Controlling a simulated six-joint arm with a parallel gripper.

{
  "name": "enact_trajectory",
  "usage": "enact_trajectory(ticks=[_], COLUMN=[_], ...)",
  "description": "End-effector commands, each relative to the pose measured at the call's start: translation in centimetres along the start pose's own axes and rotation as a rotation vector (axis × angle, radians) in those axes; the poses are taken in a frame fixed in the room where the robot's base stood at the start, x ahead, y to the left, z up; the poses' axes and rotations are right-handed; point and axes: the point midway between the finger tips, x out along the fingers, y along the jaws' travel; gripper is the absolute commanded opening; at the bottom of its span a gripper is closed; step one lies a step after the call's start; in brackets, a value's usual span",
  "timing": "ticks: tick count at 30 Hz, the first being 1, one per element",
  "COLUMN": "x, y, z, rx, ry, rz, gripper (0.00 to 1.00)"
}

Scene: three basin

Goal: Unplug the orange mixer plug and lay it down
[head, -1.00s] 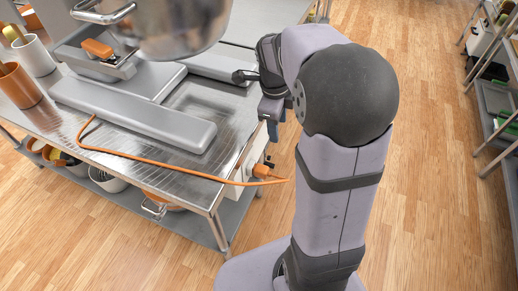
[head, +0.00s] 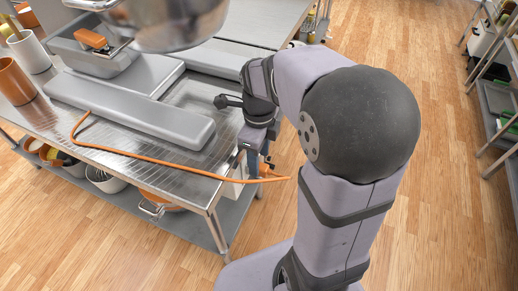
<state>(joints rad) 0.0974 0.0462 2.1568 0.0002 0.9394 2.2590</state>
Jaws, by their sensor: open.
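The orange mixer plug (head: 265,170) is at the white socket box (head: 237,172) on the right side of the steel table. My gripper (head: 254,163) points down right at the plug and partly covers it and the box. It is open. I cannot tell whether its fingers are around the plug or only in front of it. The orange cable (head: 150,159) runs from the grey mixer base (head: 130,108) across the tabletop, over the edge, to the plug. The plug appears seated, but its contact with the socket is hidden.
The steel table (head: 200,188) has a lower shelf with pots and bowls. A shelf rack (head: 497,100) is at the far right. Open wooden floor lies between.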

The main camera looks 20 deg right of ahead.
Motion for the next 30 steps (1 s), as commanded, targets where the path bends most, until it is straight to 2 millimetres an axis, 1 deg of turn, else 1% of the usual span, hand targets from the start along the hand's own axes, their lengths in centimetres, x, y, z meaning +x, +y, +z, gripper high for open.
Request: enact_trajectory(ticks=[1, 3, 7, 12, 18, 19, 20, 21, 23, 24, 26, 27, 29, 30], x=[0.8, 1.4, 2.4, 2.8, 2.8, 2.8, 2.8, 2.8, 2.8, 2.8, 2.8, 2.8, 2.8, 2.8], y=[0.1, 0.0, 0.0, 0.0, 0.0, 0.0, 0.0, 0.0, 0.0, 0.0, 0.0, 0.0, 0.0, 0.0], z=[-0.1, 0.0, 0.0, 0.0, 0.0, 0.0, 0.0, 0.0, 0.0, 0.0, 0.0, 0.0, 0.0, 0.0], rx=[0.000, 0.000, 0.000, 0.000, 0.000, 0.000, 0.000, 0.000, 0.000, 0.000, 0.000, 0.000, 0.000, 0.000], ry=[0.002, 0.001, 0.001, 0.000, 0.000, 0.000, 0.000, 0.000, 0.000, 0.000, 0.000, 0.000, 0.000, -0.001], rz=[0.002, 0.001, 0.001, 0.000, -0.001, -0.001, -0.001, -0.001, -0.001, -0.001, -0.001, -0.001, -0.001, -0.001], gripper=[0.45, 0.45, 0.45, 0.45, 0.45, 0.43, 0.36, 0.26, 0.12, 0.02, 0.01, 0.13, 0.00, 0.00])
